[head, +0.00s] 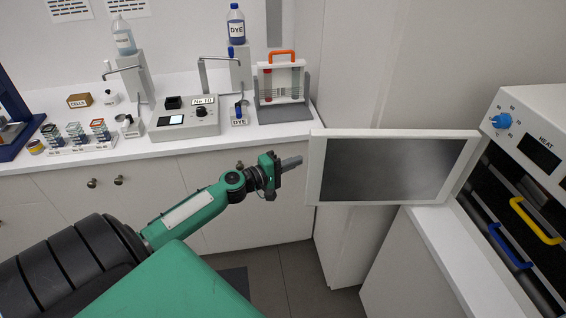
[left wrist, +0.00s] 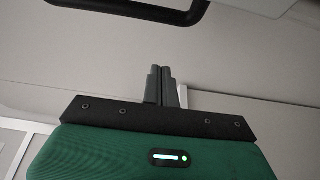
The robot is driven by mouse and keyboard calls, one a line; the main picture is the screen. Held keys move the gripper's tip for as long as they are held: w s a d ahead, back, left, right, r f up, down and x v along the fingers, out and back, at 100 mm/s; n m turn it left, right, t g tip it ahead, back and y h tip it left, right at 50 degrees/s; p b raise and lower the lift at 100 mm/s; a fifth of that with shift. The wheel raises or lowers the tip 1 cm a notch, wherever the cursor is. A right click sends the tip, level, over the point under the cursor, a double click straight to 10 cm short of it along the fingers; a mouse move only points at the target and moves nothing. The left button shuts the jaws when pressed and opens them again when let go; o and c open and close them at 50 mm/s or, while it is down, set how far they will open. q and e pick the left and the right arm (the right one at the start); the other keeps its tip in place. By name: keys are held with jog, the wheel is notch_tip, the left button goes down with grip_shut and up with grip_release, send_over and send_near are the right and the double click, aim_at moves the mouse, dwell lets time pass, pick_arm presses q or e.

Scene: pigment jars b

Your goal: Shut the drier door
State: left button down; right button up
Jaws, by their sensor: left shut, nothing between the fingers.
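The drier (head: 545,110) stands at the right of the head view, with a blue knob and a HEAT label on its white front. Its door (head: 385,168), a white frame around a dark pane, stands wide open and reaches left from the drier. My left gripper (head: 299,161) is shut and empty, with its fingertips close to the door's left edge. I cannot tell whether they touch it. In the left wrist view the shut fingers (left wrist: 162,86) point ahead, below a dark handle-like bar (left wrist: 140,12) at the top. My right gripper is not in view.
Inside the drier are racks with a yellow handle (head: 536,221) and a blue handle (head: 510,247). A white counter (head: 420,222) lies below the door. The back bench (head: 180,138) carries a meter, bottles, a tube rack and cell boxes. Grey floor is free between the cabinets.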

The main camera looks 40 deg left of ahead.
pick_arm(q)
jog(key=d+p, duration=0.2)
jog(key=d, duration=0.1)
jog(key=d+p, duration=0.1)
jog(key=shift+w+d, duration=0.2)
jog(key=shift+w, duration=0.1)
